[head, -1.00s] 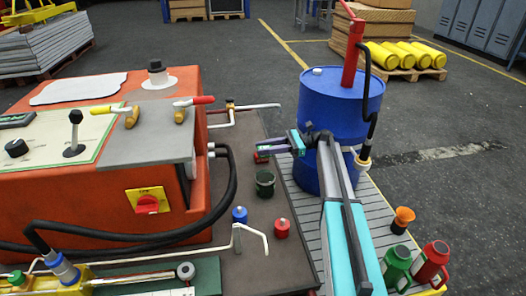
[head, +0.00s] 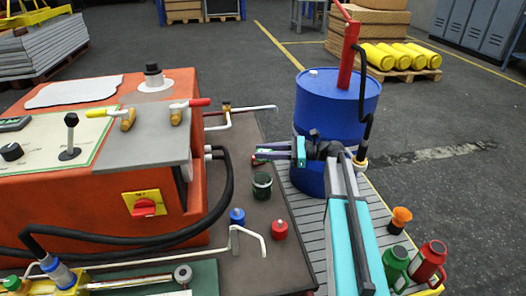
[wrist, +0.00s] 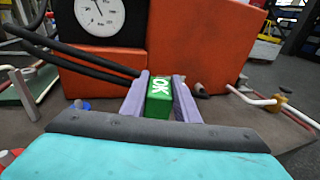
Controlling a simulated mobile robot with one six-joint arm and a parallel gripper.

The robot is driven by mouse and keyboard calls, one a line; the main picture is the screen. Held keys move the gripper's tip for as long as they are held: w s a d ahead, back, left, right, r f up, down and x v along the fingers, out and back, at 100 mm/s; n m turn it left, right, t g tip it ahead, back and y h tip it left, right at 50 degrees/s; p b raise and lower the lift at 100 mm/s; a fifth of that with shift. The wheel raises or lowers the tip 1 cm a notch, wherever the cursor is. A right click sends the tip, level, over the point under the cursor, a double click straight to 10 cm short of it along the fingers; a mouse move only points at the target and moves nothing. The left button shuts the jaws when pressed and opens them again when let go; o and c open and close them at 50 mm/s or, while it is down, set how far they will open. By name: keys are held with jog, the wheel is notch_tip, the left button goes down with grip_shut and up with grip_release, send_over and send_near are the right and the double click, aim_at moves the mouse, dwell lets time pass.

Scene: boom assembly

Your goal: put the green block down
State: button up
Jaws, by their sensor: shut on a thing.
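A green block (wrist: 160,92) with white "OK" lettering sits between the two pale purple fingers of my gripper (wrist: 161,84) in the wrist view, and the fingers are shut on it. In the head view my gripper (head: 268,154) points left, above the dark work surface (head: 262,222) between the orange machine and the blue drum. The block is too small there to tell clearly from the fingers. I cannot tell how high the block is above the surface.
A dark green cup (head: 262,185) stands just below my gripper in the picture. A red item (head: 256,161) is close to the fingertips. The orange machine (head: 95,192) is on the left, the blue drum (head: 335,105) on the right. Blue (head: 237,217) and red (head: 279,229) pieces stand nearer.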

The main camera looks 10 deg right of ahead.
jog(key=s+r+m+t+h, duration=0.2)
jog(key=s+r+m+t, duration=0.2)
jog(key=s, duration=0.5)
jog(key=shift+d+r+t+h, duration=0.2)
jog(key=shift+r+t+h, duration=0.15)
jog(key=shift+t, duration=0.35)
